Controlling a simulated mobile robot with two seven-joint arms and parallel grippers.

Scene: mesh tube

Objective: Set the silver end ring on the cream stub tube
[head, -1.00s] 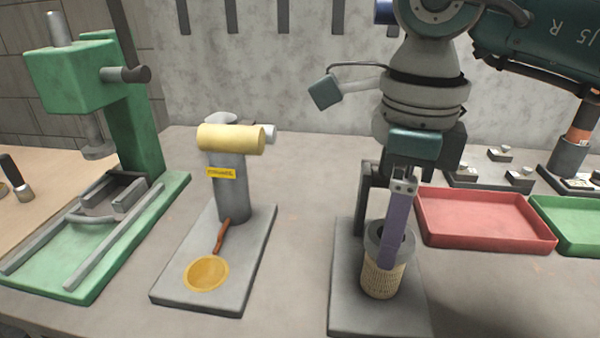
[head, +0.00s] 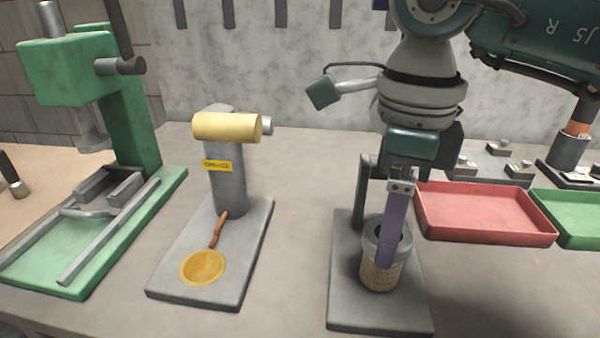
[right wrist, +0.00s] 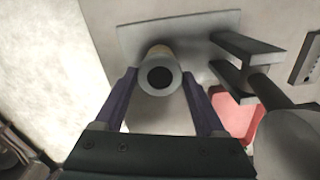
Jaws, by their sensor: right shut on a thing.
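The silver end ring (head: 372,243) is a thick grey collar with a dark round hole. It sits at the top of a short cream mesh stub tube (head: 376,279), which stands upright on a grey base plate. My right gripper (head: 387,256) points down with its purple fingers shut on the ring. The near finger covers part of ring and tube. In the right wrist view the ring (right wrist: 175,87) lies between both fingers, with a sliver of the tan tube (right wrist: 158,50) beyond it. I cannot tell whether the ring is fully seated. My left gripper is out of view.
A dark bracket (head: 366,190) rises right behind the tube on the plate (head: 350,308). A red tray (head: 485,213) and a green tray (head: 572,222) lie right. Left are a post with a yellow roller (head: 226,127) and a green press (head: 130,130).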

